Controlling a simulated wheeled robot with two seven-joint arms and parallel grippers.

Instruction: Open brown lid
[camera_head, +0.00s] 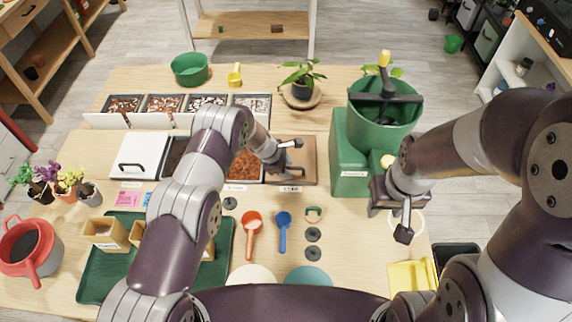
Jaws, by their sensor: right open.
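The brown lid (308,150) lies flat at the right end of the row of bins, with its bin covered. My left gripper (292,160) is over the left part of this lid, reaching in from the left. Dark finger parts show near the lid's back and middle. Whether the jaws are apart or shut on a handle is not clear, as the gripper hides that part. My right gripper (402,214) is open and empty, in front of the green machine and away from the lid.
A white lid (139,153) with a black handle covers the left bin. The green machine (350,155) stands just right of the brown lid. A plant (302,78) stands behind it. An orange scoop (251,222), a blue scoop (283,224) and dark rings lie in front.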

